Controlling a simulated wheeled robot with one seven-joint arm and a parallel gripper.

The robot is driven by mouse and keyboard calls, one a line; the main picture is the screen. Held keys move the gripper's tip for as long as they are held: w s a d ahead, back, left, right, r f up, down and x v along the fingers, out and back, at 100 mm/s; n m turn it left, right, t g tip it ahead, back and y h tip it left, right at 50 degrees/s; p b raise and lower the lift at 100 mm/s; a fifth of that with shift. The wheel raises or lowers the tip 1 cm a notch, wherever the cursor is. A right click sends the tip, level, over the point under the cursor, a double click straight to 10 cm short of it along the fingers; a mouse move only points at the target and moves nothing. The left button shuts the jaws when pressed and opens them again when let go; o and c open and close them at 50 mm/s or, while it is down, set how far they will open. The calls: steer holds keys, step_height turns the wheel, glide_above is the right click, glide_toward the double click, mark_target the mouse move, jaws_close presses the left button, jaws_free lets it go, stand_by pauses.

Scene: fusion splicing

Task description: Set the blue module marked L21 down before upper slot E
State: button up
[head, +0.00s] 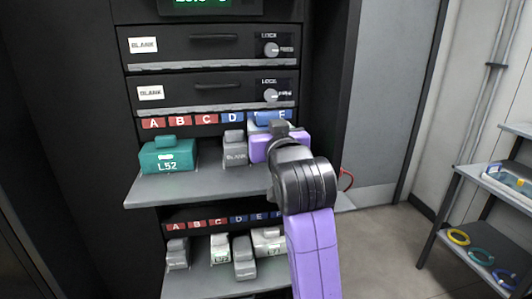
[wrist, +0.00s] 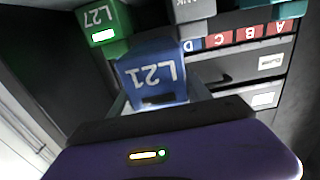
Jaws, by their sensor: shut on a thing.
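In the wrist view, which looks upside down, the blue module marked L21 (wrist: 155,75) is between the fingers of my gripper (wrist: 160,98), which is shut on it. In the head view my gripper (head: 262,147) is at the upper shelf, around column E, right of the grey BLANK module. My gripper and arm hide most of the blue module there. I cannot tell whether the module touches the shelf. The upper slot label strip (head: 206,119) shows A to D and F clearly; the E label is covered.
A teal module L52 (head: 168,156) stands on the upper shelf (head: 205,185) at left, and a grey BLANK module (head: 236,149) stands before D. A green module L27 (wrist: 102,25) is close beside L21. The lower shelf (head: 215,279) holds several grey and white modules.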

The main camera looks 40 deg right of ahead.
steer(key=shift+x, duration=0.9)
step_height(320, 180, down, 3)
steer(key=shift+s+a+r, duration=0.1)
steer(key=shift+s+r, duration=0.1)
steer(key=shift+r, duration=0.05)
step_height(320, 180, down, 4)
steer(key=shift+r, duration=0.2)
steer(key=shift+w+f, duration=0.2)
steer(key=shift+f, duration=0.2)
steer(key=shift+f, duration=0.2)
steer(key=o, duration=1.6)
